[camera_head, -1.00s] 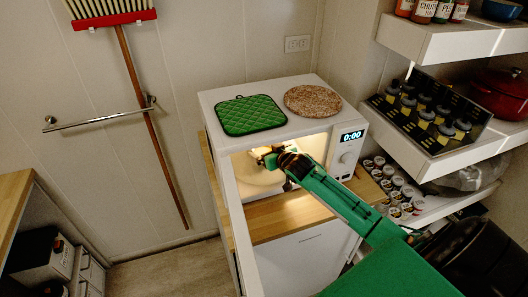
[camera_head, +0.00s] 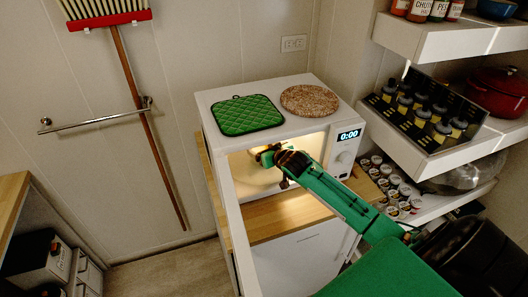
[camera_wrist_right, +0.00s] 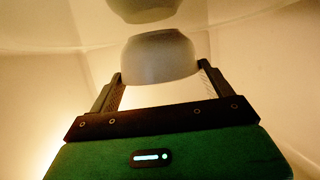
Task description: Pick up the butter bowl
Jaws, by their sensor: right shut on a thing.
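The butter bowl (camera_wrist_right: 158,57) is a pale, rounded bowl in the right wrist view, inside the lit microwave. My right gripper (camera_wrist_right: 160,82) is shut on it, with one finger at each side of the bowl. In the head view my right gripper (camera_head: 268,155) reaches through the open front of the white microwave (camera_head: 222,97), and the bowl is hard to make out there. A rounded shape above the bowl in the wrist view looks like its reflection. My left gripper is not in view.
The microwave's open door (camera_head: 241,235) stands to the left of my right arm. A green pot holder (camera_head: 248,115) and a round trivet (camera_head: 310,100) lie on top. White shelves (camera_head: 455,140) with bottles and a red pot (camera_head: 497,92) stand at the right.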

